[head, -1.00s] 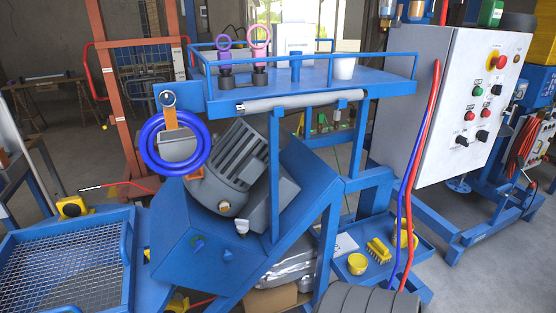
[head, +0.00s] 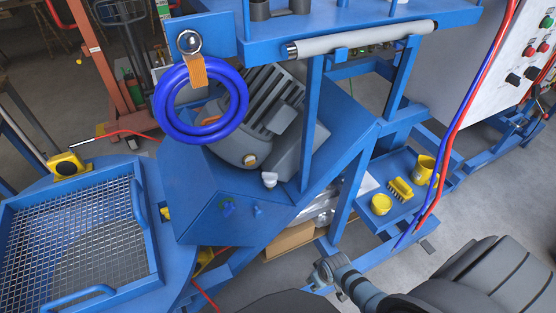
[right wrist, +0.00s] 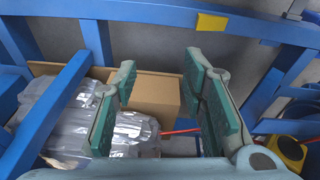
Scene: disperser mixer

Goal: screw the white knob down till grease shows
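The small white knob (head: 269,180) sits low on the front of the grey motor (head: 255,130), above the sloped blue housing (head: 235,205). No grease can be made out around it at this size. My right gripper (head: 325,272) is at the lower middle of the head view, below and to the right of the knob and well apart from it. In the right wrist view the right gripper (right wrist: 160,72) has its green-padded fingers spread with nothing between them. The knob does not show there. My left gripper is in neither view.
A cardboard box (right wrist: 150,95) and clear plastic wrap (right wrist: 55,115) lie beyond the right fingers. Blue frame posts (head: 312,125) stand right of the knob. A blue coiled hose (head: 165,115) hangs to its left. A blue tray (head: 385,215) holds yellow items at right.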

